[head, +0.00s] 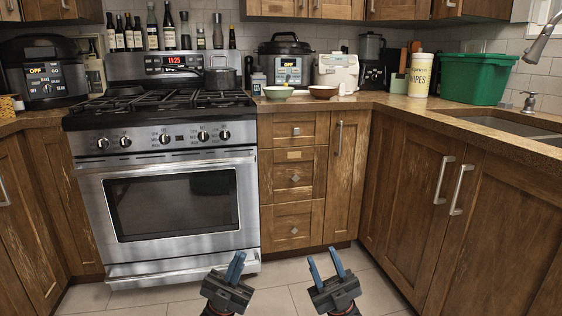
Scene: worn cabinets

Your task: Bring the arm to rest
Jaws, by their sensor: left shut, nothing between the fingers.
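My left gripper (236,260) is low in the head view, in front of the oven's lower right corner. Its blue fingers are together and hold nothing. My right gripper (323,257) is to the right of it, at about the same height in the picture. Its two blue fingers stand apart with nothing between them. Both grippers point away from me, over the floor tiles and below the counter's height. The upper parts of both arms are out of view.
A steel oven (170,205) with a gas stovetop stands at left centre. Wooden drawers (294,180) and cabinet doors with metal handles (440,180) line the right side. The counter (345,102) holds bowls, appliances and a green bin (475,78). Tiled floor (275,300) surrounds the grippers.

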